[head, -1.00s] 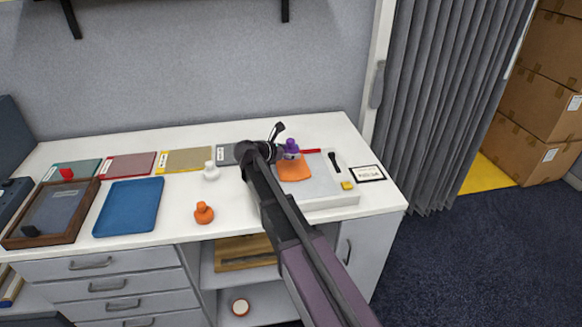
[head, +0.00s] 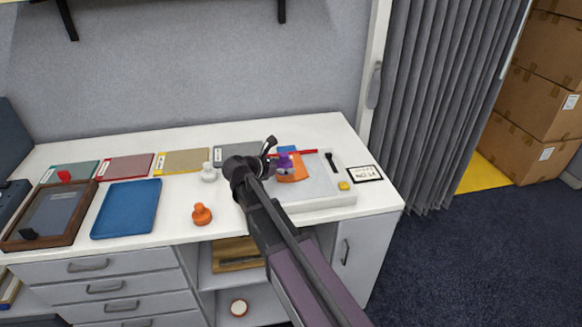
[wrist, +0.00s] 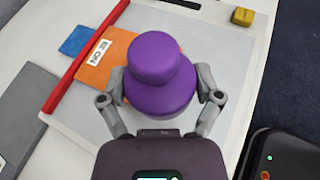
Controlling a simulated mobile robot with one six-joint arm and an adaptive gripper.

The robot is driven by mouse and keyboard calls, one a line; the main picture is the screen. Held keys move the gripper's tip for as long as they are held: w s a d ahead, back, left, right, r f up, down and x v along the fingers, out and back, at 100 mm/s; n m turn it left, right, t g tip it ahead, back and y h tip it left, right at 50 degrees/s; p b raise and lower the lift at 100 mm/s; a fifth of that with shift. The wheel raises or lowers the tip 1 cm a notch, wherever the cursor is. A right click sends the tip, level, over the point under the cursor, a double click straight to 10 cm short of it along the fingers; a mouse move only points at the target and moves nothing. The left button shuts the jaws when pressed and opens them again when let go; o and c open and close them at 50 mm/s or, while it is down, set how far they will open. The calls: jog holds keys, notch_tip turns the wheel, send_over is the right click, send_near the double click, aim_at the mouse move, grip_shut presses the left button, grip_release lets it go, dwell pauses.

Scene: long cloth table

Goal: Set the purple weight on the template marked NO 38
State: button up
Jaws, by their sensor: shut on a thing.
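The purple weight (head: 284,160), a knobbed round piece, is between the fingers of my gripper (wrist: 160,88), which is shut on it. In the wrist view the weight (wrist: 160,60) appears upright. It overlaps the orange template (wrist: 105,62) and part of the pale board (wrist: 215,50). The template's white label (wrist: 99,51) shows "NO" and a number I cannot read surely. In the head view the orange template (head: 296,173) shows beside and below the weight. I cannot tell whether the weight touches it. The weight hides part of the template.
A red bar (wrist: 85,58) and a blue piece (wrist: 78,40) lie beside the template. A yellow block (head: 344,186), a black tool (head: 331,162) and a framed card (head: 366,173) are to the right. White (head: 209,173) and orange (head: 202,214) weights stand left of my arm.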

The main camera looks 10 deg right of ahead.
jog(key=s, duration=0.2)
jog(key=s+a, duration=0.1)
jog(key=s, duration=0.2)
jog(key=s+a, duration=0.1)
jog(key=s, duration=0.1)
jog(key=shift+s+r, duration=0.3)
jog(key=shift+s, duration=0.05)
jog(key=shift+w+d, duration=0.1)
jog(key=shift+w, duration=0.05)
jog(key=b, duration=0.1)
send_near(301, 161)
jog(key=d, duration=0.1)
jog(key=d+r, duration=0.2)
jog(key=shift+w, duration=0.3)
jog(key=shift+w+d, duration=0.2)
jog(key=shift+w, duration=0.45)
jog(key=shift+f+b, duration=1.75)
jog(key=shift+b, duration=0.1)
jog(key=o, duration=1.1)
jog(key=shift+s+f, duration=0.1)
